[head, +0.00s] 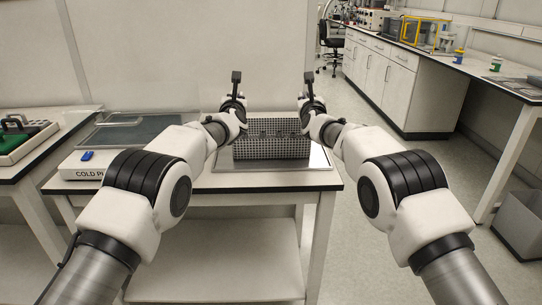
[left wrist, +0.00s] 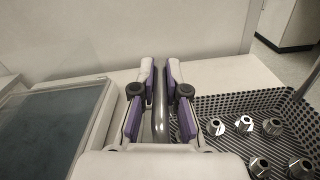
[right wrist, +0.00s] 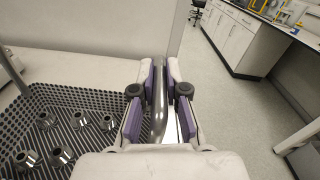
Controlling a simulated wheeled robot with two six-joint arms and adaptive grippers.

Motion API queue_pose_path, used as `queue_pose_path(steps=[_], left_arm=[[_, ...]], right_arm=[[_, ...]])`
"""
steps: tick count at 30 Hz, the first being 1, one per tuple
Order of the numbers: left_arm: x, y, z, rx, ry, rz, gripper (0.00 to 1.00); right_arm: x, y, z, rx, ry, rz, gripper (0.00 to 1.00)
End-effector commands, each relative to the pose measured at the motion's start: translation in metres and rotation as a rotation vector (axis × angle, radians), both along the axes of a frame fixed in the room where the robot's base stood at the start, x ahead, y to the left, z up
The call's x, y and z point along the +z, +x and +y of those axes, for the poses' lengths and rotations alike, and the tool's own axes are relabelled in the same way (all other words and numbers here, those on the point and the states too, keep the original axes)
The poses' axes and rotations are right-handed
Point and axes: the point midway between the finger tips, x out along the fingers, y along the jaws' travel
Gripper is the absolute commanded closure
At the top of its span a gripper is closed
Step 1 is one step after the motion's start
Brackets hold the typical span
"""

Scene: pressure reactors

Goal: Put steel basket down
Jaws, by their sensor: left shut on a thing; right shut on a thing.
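The steel basket (head: 272,147) is a dark perforated box on the right part of the white table, over a flat metal plate (head: 318,159). I cannot tell whether its base touches the plate. Several steel fittings lie inside it, seen in the left wrist view (left wrist: 244,124) and the right wrist view (right wrist: 78,120). My left gripper (head: 236,92) is at the basket's left side, shut on its grey handle bar (left wrist: 160,112). My right gripper (head: 309,92) is at the right side, shut on the other handle bar (right wrist: 159,105). My arms hide the basket's ends in the head view.
A cold plate unit (head: 82,165) with a glassy top stands left of the basket, with a small blue object (head: 87,155) on its front edge. A wall rises behind the table. Open floor lies to the right.

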Motion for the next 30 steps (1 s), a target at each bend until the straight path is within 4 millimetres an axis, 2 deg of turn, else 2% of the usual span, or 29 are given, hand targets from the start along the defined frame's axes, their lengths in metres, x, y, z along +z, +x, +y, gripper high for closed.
queue_pose_path(steps=[1,2,3,16,30], left_arm=[[0.0,0.0,0.0,0.0,0.0,-0.001,0.77],[0.0,0.0,0.0,0.0,0.0,-0.001,0.66],[0.0,0.0,0.0,0.0,0.0,0.0,0.62],[0.001,-0.007,-0.001,0.003,0.004,0.003,0.62],[0.001,-0.071,-0.004,0.0,0.002,-0.001,0.62]], right_arm=[[0.0,0.0,0.0,0.0,0.0,-0.001,0.77],[0.0,0.0,0.0,0.0,0.0,-0.001,0.66],[0.0,0.0,0.0,0.0,0.0,0.0,0.62],[0.0,0.0,0.0,0.0,0.0,0.0,0.62],[0.0,0.0,0.0,0.0,0.0,0.0,0.62]])
